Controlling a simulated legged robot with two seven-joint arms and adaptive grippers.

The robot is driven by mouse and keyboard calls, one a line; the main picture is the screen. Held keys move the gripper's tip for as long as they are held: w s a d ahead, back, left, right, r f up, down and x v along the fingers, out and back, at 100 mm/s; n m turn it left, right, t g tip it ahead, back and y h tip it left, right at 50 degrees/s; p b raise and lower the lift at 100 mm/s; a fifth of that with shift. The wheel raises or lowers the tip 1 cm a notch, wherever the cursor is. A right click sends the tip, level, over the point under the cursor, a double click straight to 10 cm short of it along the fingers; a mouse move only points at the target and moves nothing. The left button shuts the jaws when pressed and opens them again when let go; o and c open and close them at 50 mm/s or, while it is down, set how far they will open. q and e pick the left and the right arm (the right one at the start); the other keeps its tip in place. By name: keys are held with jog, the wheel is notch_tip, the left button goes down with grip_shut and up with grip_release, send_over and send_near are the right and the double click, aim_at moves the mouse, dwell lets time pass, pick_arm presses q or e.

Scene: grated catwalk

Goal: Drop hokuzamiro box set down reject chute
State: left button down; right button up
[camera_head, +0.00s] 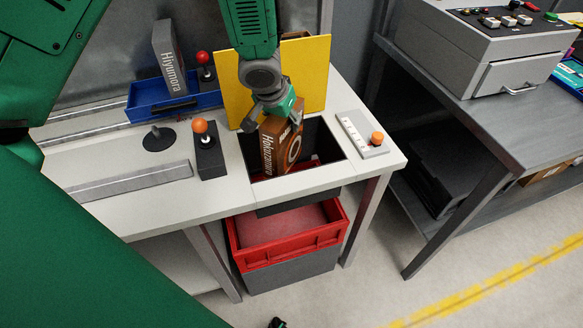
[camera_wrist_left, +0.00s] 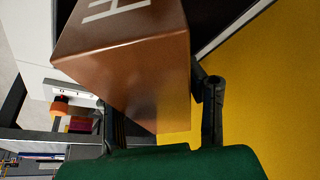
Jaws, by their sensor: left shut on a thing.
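The brown Hokuzamiro box set (camera_head: 272,150) stands roughly upright, its name on its side, over and partly inside the dark square reject chute opening (camera_head: 328,145) in the white table. My left gripper (camera_head: 277,110) is shut on its upper end from above. In the left wrist view the box (camera_wrist_left: 130,60) fills the space between the two dark fingers of the gripper (camera_wrist_left: 163,120). The chute's depth below the box is mostly hidden, with some red visible inside. My right gripper does not show.
A yellow panel (camera_head: 311,75) stands upright behind the opening. A red crate (camera_head: 290,255) sits under the table below it. An orange-knobbed lever (camera_head: 209,158) is on the left, an orange-button box (camera_head: 362,135) on the right. A grey Hiyumora box (camera_head: 168,60) stands in a blue tray (camera_head: 150,104).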

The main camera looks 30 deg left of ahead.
pick_arm(q)
jog(key=shift+a, duration=0.2)
jog(key=c, duration=0.9)
grip_release()
jog(key=shift+a, duration=0.1)
jog(key=shift+o, duration=0.2)
jog(key=shift+d+r, duration=0.1)
jog(key=shift+d, duration=0.3)
jog(key=shift+s+d+r, duration=0.1)
jog(key=shift+r, duration=0.15)
jog(key=v, duration=1)
jog(key=shift+s+a+r, duration=0.1)
jog(key=shift+a, duration=0.25)
jog(key=shift+s+d+r, duration=0.2)
jog(key=shift+d+r, duration=0.05)
jog(key=shift+r, duration=0.25)
jog(key=shift+a+f, duration=0.1)
jog(key=shift+a, duration=0.05)
